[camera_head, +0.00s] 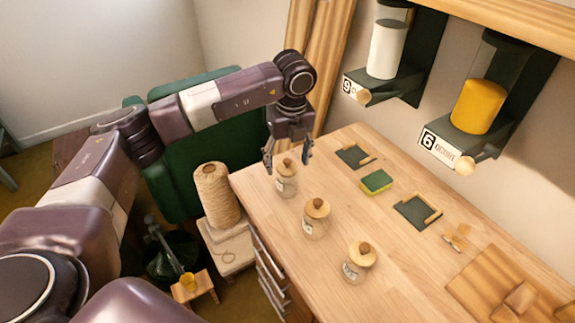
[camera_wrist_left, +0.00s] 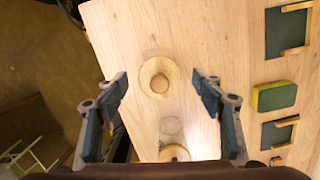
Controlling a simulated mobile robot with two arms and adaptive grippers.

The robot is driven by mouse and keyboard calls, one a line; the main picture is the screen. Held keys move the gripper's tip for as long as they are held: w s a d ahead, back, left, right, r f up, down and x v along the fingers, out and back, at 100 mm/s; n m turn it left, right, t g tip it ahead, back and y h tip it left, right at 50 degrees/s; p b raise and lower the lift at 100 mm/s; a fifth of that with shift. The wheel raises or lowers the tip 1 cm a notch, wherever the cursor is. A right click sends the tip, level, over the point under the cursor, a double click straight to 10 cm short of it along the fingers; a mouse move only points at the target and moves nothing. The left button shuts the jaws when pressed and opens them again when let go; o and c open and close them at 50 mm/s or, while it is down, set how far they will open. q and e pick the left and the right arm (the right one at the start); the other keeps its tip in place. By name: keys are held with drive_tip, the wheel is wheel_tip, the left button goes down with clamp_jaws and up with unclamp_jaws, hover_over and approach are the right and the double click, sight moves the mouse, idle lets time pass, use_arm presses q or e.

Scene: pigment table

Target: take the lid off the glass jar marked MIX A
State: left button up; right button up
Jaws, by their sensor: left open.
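Three glass jars with pale wooden knobbed lids stand in a row on the wooden table: a far jar (camera_head: 287,186), a middle jar (camera_head: 314,229) and a near jar (camera_head: 354,270). All three lids are on. Their small white labels are too small to read, so I cannot tell which is MIX A. My left gripper (camera_head: 288,161) is open and points down, its fingertips either side of the far jar's lid. In the left wrist view that lid (camera_wrist_left: 160,77) shows between the open fingers (camera_wrist_left: 161,82); the middle jar's lid (camera_wrist_left: 174,153) is partly hidden below.
A green-and-yellow sponge (camera_head: 377,181) lies between two dark pads (camera_head: 354,156) (camera_head: 417,212). A wooden tray (camera_head: 490,285) is at the near right. Dispensers of white (camera_head: 386,50) and ochre (camera_head: 478,106) powder hang on the wall. A twine spool (camera_head: 216,196) stands left of the table.

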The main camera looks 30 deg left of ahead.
use_arm(q)
drive_tip(key=c, duration=0.9)
drive_tip(key=shift+r, duration=0.1)
drive_tip(key=shift+c, duration=0.2)
drive_tip(key=shift+r, duration=0.1)
